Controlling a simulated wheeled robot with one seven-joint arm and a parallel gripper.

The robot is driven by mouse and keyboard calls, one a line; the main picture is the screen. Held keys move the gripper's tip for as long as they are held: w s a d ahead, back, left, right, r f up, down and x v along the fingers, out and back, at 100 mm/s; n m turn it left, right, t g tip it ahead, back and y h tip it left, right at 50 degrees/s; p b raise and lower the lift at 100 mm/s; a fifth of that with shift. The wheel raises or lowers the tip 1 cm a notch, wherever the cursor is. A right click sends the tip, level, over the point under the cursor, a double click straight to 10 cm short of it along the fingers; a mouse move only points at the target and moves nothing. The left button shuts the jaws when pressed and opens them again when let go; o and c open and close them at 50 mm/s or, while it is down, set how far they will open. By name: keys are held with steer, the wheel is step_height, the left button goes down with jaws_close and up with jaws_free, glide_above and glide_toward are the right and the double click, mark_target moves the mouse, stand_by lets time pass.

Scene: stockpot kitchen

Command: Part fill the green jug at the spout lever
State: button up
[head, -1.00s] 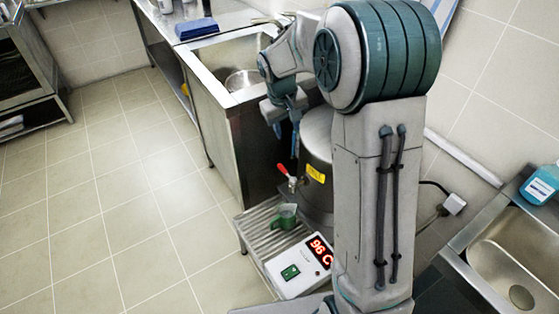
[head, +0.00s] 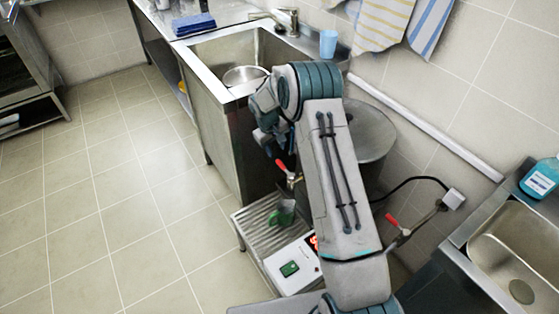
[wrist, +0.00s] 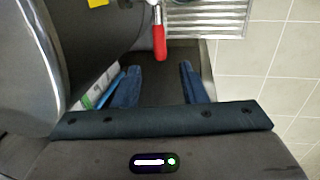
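The green jug (head: 283,212) stands on the slatted drip tray (head: 254,221) below the spout of the big steel pot (head: 372,130). The spout's red lever (head: 281,167) sticks up and to the left; it also shows in the wrist view (wrist: 159,40). My gripper (wrist: 160,70) is open and empty. In the wrist view its two blue fingers sit on either side of the line of the red lever, whose tip lies close to the gap between them. In the head view my arm hides part of the pot, and the fingertips are hard to make out.
A white box with a green switch (head: 290,269) and a red display, partly hidden by my arm, stands in front of the tray. A second red lever (head: 392,220) is on a pipe at the right. Sinks stand behind and at the right. The floor at the left is clear.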

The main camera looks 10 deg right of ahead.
mark_target(280, 163)
steer(key=f, duration=0.2)
steer(key=d+f, duration=0.1)
steer(key=f, duration=0.5)
steer(key=shift+w+d, duration=0.3)
steer(key=shift+w, duration=0.05)
jaws_close()
